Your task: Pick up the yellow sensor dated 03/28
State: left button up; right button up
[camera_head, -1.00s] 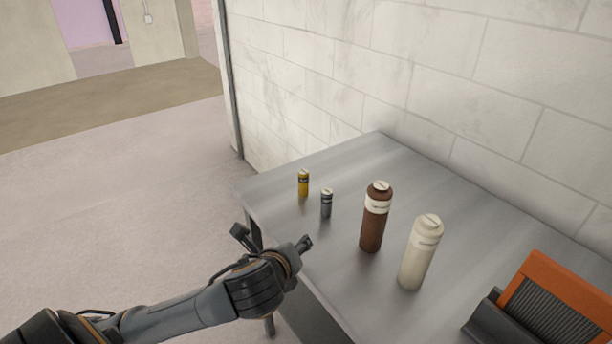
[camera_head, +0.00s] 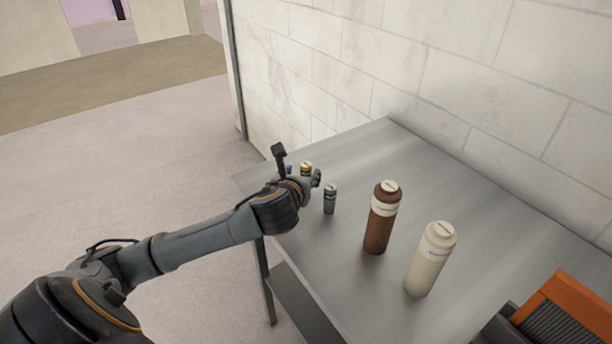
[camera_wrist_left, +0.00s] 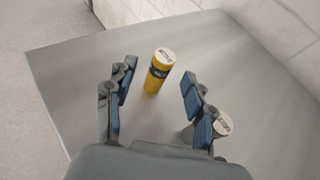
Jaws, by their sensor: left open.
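The yellow sensor (camera_head: 306,168) is a small upright cylinder near the far left part of the metal table. My left gripper (camera_head: 300,180) is in front of it and hides its lower part in the head view. In the left wrist view the yellow sensor (camera_wrist_left: 156,72) has a dark band and a pale top with print too small to read. It stands ahead, roughly between the open fingers of my left gripper (camera_wrist_left: 157,88), touching neither. My right gripper is not in view.
A grey sensor (camera_head: 330,199) stands close to the right of the left gripper; its pale top (camera_wrist_left: 224,122) is by the right finger. A brown bottle (camera_head: 381,218), a cream bottle (camera_head: 430,260) and an orange device (camera_head: 568,310) stand further right. A block wall is behind the table (camera_head: 335,275).

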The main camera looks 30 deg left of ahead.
aim_at(305, 172)
pick_arm(q)
jog(key=shift+w+a+f, duration=0.1)
jog(key=shift+w, duration=0.2)
jog(key=x, duration=0.3)
jog(key=shift+w+f, duration=0.15)
jog(key=shift+f, duration=0.1)
jog(key=shift+w+a+f, duration=0.15)
jog(key=shift+w, duration=0.25)
jog(key=shift+s, duration=0.1)
jog(key=c, duration=0.3)
grip_shut()
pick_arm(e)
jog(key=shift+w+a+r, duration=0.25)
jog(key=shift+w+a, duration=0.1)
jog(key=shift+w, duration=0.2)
